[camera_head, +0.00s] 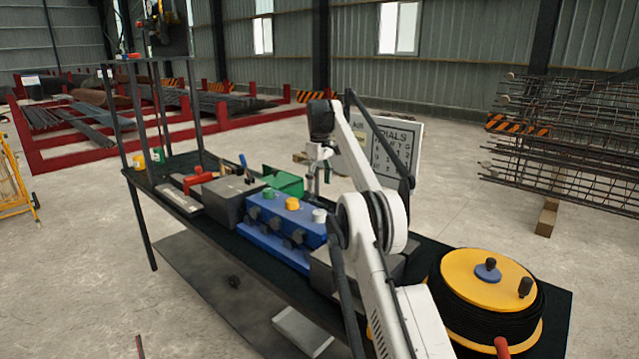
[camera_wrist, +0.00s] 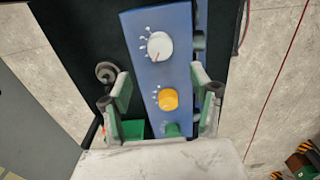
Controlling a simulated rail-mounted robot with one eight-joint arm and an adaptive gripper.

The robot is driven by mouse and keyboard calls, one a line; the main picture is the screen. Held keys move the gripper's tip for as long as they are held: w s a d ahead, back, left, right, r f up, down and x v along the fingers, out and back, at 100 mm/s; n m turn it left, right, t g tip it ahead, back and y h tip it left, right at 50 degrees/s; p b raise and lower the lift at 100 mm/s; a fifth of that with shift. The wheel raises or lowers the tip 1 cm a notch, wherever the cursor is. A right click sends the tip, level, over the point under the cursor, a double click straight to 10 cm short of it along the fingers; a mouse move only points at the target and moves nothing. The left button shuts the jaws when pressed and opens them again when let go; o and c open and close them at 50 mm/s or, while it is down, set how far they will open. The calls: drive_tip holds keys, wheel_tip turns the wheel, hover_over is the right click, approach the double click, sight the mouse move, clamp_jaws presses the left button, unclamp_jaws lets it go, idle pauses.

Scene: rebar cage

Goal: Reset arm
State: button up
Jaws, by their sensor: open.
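My white arm rises over the workbench (camera_head: 180,215) in the head view and bends down at its far end. My gripper (camera_head: 314,178) hangs above the bench near the blue control box (camera_head: 262,222). In the wrist view my gripper (camera_wrist: 162,84) is open, with its two green-padded fingers apart and nothing visible between them but the box below. The box has a white knob (camera_wrist: 158,47), a yellow knob (camera_wrist: 168,99) and a green knob (camera_wrist: 172,130). The green knob is partly hidden by my gripper's body.
A yellow-topped cable reel (camera_head: 485,280) stands at the bench's right end. Grey boxes (camera_head: 226,197), a green bin (camera_head: 284,183) and a red-handled tool (camera_head: 193,180) share the bench. A sign board (camera_head: 395,145) stands behind my arm. A rebar cage (camera_head: 565,130) stands at right; open floor lies between.

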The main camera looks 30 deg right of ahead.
drive_tip(key=s+a+r+m+t, duration=0.1)
drive_tip(key=s+a+r, duration=0.25)
drive_tip(key=r, duration=0.25)
drive_tip(key=s+a+r+t, duration=0.1)
drive_tip(key=s+a+r, duration=0.1)
drive_tip(key=a+r, duration=0.3)
drive_tip(key=s+a+r+m+t+b, duration=0.15)
drive_tip(key=s+a, duration=0.25)
drive_tip(key=s, duration=0.4)
drive_tip(key=s+a+r, duration=0.3)
drive_tip(key=s+a, duration=0.1)
drive_tip(key=s, duration=0.4)
drive_tip(key=s+a+f+t+b, duration=0.1)
drive_tip(key=s+a+f, duration=0.2)
drive_tip(key=s, duration=0.5)
drive_tip(key=s+a+f+t, duration=0.1)
drive_tip(key=s+a+f, duration=0.2)
drive_tip(key=s, duration=0.6)
drive_tip(key=s+a+f+m+t, duration=0.1)
drive_tip(key=s+f, duration=0.5)
drive_tip(key=s, duration=0.1)
drive_tip(key=s+a+f+m, duration=0.1)
drive_tip(key=s+a+f, duration=0.1)
drive_tip(key=s+f, duration=0.5)
drive_tip(key=shift+s+a+f+t+b, duration=0.2)
drive_tip(key=shift+s+a+t+b, duration=0.15)
drive_tip(key=shift+s, duration=0.25)
drive_tip(key=shift+r, duration=0.1)
